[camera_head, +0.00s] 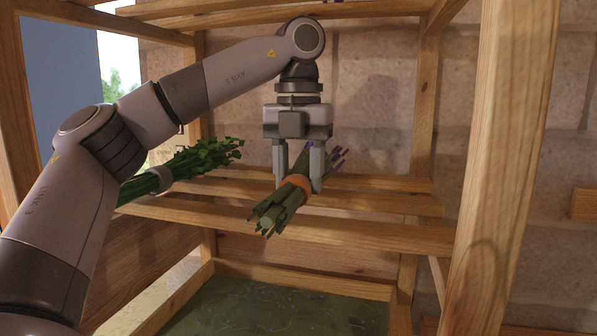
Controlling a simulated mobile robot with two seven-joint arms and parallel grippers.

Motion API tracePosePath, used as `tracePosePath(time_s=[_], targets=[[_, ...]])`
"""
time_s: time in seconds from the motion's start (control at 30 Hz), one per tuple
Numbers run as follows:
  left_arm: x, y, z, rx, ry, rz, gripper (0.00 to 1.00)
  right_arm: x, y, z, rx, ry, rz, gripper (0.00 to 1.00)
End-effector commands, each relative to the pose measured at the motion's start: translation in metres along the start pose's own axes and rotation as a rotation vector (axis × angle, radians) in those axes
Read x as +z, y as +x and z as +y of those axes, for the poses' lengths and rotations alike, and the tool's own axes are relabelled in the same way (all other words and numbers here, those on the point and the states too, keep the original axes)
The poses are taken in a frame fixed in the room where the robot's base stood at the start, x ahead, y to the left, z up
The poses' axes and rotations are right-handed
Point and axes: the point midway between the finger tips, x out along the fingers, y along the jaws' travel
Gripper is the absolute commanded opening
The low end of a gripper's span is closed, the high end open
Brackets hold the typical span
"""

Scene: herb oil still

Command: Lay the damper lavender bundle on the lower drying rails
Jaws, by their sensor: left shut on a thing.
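My left gripper (298,168) points down and is shut on a lavender bundle (278,207) with green stems, purple tips and an orange band. The cut stem ends point to the lower left, toward the camera, and the purple tips point to the upper right. The bundle is at the wooden drying rails (378,231); I cannot tell whether it touches them. A second bundle (186,165), leafy green with a grey band, lies across the rails at the left, partly behind my left arm. Which bundle is damper does not show. My right gripper is out of view.
A wooden frame surrounds the rails, with a thick post (497,170) at the right front and a top bar (280,12) above. A stone wall (368,100) stands behind. Below is a dark green surface (270,308). The rails right of the held bundle are bare.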

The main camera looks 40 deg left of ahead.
Motion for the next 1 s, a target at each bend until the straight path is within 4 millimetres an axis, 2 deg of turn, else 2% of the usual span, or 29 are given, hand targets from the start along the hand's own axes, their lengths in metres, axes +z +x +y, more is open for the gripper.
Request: tracePosePath(time_s=[0.37,0.4,0.5,0.8,1.0], targets=[[0.0,-0.001,0.0,-0.001,0.0,-0.001,0.27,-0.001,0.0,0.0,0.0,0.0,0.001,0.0],[0.0,-0.001,0.0,-0.001,-0.001,-0.001,0.5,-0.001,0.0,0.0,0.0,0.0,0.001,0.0],[0.0,-0.001,0.0,-0.001,-0.001,-0.001,0.77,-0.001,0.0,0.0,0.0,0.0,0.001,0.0],[0.0,-0.001,0.0,0.0,-0.001,0.001,0.77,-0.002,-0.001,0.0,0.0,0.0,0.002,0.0],[0.0,-0.022,0.0,0.0,-0.001,0.0,0.77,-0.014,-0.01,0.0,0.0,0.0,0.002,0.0]])
